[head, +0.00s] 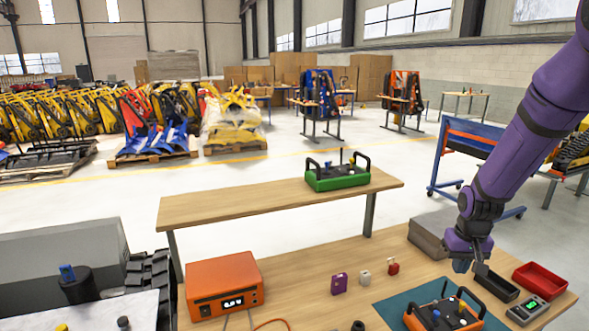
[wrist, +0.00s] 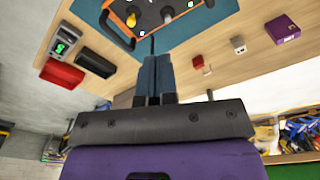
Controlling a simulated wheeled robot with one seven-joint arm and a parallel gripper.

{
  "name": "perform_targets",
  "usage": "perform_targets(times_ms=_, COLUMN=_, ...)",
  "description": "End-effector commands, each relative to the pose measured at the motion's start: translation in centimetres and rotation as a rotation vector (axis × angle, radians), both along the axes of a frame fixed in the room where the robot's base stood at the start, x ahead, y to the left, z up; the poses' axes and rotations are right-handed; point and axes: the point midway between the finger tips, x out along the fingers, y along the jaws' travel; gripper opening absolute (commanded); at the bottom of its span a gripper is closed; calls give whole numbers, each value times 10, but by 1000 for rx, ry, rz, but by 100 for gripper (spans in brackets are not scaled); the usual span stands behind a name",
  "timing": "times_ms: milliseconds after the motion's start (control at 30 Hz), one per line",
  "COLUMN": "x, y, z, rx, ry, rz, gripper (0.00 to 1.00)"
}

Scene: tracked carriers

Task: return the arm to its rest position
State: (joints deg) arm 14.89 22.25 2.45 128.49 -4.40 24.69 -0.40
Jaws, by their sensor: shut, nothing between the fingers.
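My purple arm comes in from the right of the head view, with my gripper (head: 461,265) pointing down above the right part of the wooden workbench (head: 285,275). In the wrist view my gripper (wrist: 152,62) shows two dark blue fingers pressed together with nothing between them. An orange-framed controller (head: 443,315) on a teal mat (head: 396,306) lies below and in front of the gripper; in the wrist view it shows at the top, apart from the fingertips as far as I can tell.
A black bin (head: 496,284), a red bin (head: 539,280) and a grey meter with a green display (head: 527,309) stand right of the gripper. An orange box (head: 223,285), a purple block (head: 339,284) and two small blocks stand left. A green controller (head: 337,176) sits on the table behind.

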Motion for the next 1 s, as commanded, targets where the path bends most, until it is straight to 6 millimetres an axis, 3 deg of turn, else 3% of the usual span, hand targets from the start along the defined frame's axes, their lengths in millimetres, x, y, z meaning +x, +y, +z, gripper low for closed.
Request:
perform_targets(times_ms=100, x=-10, y=12, z=41, rx=-13, ry=-37, rz=13, gripper=0)
perform_targets(times_ms=500, x=-65, y=49, z=149, rx=-33, ry=-143, rz=51, gripper=0)
perform_targets(times_ms=700, x=-102, y=66, z=192, rx=-35, ry=-197, rz=71, gripper=0)
perform_targets(times_ms=1000, x=-167, y=88, z=238, rx=-29, ry=-281, rz=102, gripper=0)
